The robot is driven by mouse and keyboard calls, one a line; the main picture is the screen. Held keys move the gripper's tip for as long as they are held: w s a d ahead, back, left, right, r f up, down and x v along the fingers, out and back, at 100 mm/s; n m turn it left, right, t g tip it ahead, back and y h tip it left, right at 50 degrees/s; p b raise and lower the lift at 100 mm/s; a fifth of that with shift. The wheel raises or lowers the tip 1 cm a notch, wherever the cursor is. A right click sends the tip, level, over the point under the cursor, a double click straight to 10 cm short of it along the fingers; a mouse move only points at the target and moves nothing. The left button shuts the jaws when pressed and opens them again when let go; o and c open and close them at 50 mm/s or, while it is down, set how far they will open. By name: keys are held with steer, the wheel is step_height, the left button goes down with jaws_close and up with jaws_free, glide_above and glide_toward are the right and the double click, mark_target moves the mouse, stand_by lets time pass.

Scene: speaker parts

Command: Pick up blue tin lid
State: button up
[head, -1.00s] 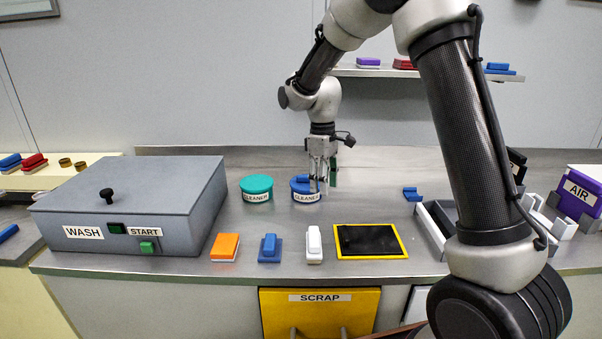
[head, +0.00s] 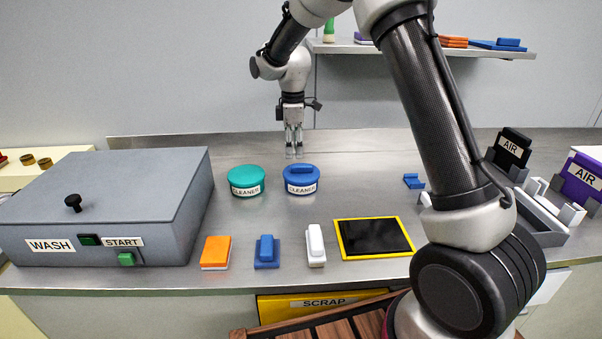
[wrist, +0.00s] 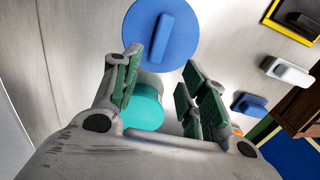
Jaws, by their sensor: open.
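The blue tin lid (head: 301,171) is round with a raised bar handle. It sits on a tin labelled CLEANER (head: 301,187) on the steel counter. In the wrist view the lid (wrist: 148,45) lies beyond my fingertips, with its bar handle tilted. The teal lid (wrist: 146,112) of the other tin shows between the fingers there, partly hidden.
The teal CLEANER tin (head: 246,180) stands just left of the blue one. The grey WASH box (head: 110,205) is at the left. Orange (head: 216,252), blue (head: 267,251) and white (head: 316,245) parts and a yellow-framed black pad (head: 374,238) lie in front. Counter behind the tins is clear.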

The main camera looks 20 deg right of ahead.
mark_target(295, 165)
steer(key=f, duration=0.7)
steer(key=shift+w+d, duration=0.25)
steer(key=shift+d, duration=0.05)
steer(key=shift+r, duration=0.1)
steer(key=shift+c, duration=0.4)
jaws_close()
